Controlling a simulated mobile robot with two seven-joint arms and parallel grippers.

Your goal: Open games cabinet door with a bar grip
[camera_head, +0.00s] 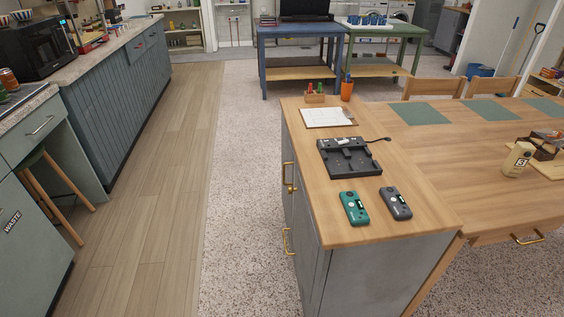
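A grey cabinet (375,285) with a wooden top (330,160) stands in the middle of the view. Its front faces left and is seen at a steep angle. Brass grips show on that front: an upper one (285,176) and a lower bar (287,241). A small brass knob or latch (292,188) sits beside the upper grip. The front looks shut, with no visible gap. No label shows which door is the games cabinet door. Neither of my grippers is in view.
A clipboard (327,117), a black dock (348,157) and two handheld devices, green (354,208) and grey (396,203), lie on the cabinet top. A wooden table (450,150) adjoins at right. The left counter has a WASTE door (20,245). Floor (170,200) between is clear.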

